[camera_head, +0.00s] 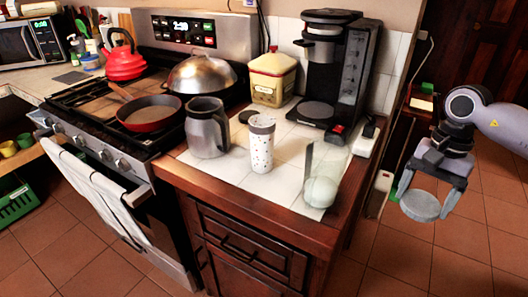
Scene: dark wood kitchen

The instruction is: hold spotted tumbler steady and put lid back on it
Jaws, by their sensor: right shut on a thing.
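The spotted tumbler (261,151) stands upright on the white tiled counter, between the steel jug and the clear glass item. It is white with small coloured spots and a grey band at the top; I cannot tell whether its mouth is open. My right gripper (427,198) is at the right, out past the counter's edge over the floor, well apart from the tumbler. It is shut on a grey round disc that looks like the lid (425,208). My left gripper is not in view.
A steel jug (207,130) stands close left of the tumbler. A clear glass item (322,165) with a pale round base stands to its right. A small dark disc (246,117), a yellow canister (272,78) and a coffee maker (340,70) are behind. The counter's front tiles are clear.

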